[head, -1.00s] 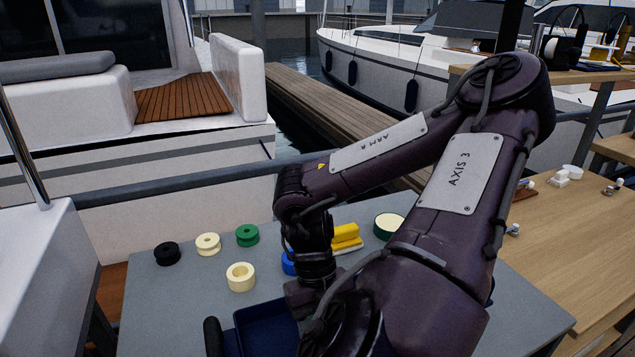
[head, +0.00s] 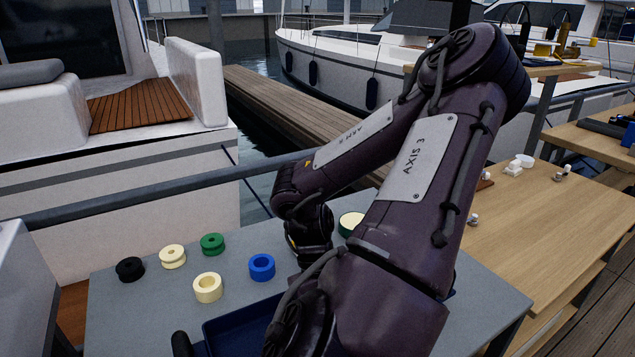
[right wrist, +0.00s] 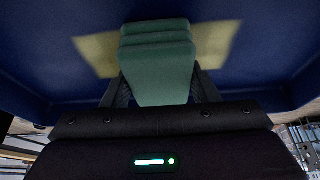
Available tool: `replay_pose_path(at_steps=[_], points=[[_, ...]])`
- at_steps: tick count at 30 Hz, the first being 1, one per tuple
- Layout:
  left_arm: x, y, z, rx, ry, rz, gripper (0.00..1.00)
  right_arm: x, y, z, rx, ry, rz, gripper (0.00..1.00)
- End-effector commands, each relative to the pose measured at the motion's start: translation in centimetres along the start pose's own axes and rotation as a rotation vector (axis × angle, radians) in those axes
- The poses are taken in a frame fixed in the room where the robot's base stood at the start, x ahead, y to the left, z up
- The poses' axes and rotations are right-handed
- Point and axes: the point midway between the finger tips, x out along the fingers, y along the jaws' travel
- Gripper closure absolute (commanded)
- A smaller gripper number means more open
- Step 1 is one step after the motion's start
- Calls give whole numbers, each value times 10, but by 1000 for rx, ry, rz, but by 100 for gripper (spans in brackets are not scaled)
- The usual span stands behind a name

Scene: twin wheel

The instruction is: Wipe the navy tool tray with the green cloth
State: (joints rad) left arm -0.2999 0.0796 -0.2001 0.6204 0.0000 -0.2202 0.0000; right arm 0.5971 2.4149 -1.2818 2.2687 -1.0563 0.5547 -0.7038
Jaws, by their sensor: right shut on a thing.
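The navy tool tray (head: 236,329) lies on the grey table at the bottom of the head view, partly hidden by my right arm. In the right wrist view the tray (right wrist: 45,50) fills the background, with a pale yellow patch (right wrist: 97,55) showing on both sides of the cloth. The green cloth (right wrist: 157,50), a folded thick pad, sits between the fingers of my right gripper (right wrist: 162,92), which is shut on it. The cloth is over the yellow patch; I cannot tell whether it touches the tray. In the head view the cloth is hidden. My left gripper is not in view.
Black (head: 130,269), cream (head: 173,257), green (head: 212,244) and blue (head: 262,267) spools or rings, plus a second cream ring (head: 208,287), stand behind the tray. A round green-rimmed item (head: 350,223) is beyond my arm. A wooden table (head: 540,235) stands at right.

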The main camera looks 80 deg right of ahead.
Motion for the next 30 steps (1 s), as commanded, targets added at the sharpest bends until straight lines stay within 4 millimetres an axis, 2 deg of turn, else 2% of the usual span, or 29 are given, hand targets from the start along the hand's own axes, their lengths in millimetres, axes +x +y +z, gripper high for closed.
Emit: replay_pose_path(at_steps=[3,6,17,27,30], points=[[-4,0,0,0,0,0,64,-1,-18,0,5,1,-2,64],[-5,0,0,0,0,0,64,-1,-26,0,2,0,-1,64],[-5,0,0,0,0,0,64,0,-31,0,1,0,-1,64],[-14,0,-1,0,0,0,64,-1,-77,0,3,1,-2,64],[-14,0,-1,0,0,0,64,0,-83,0,1,0,-1,64]])
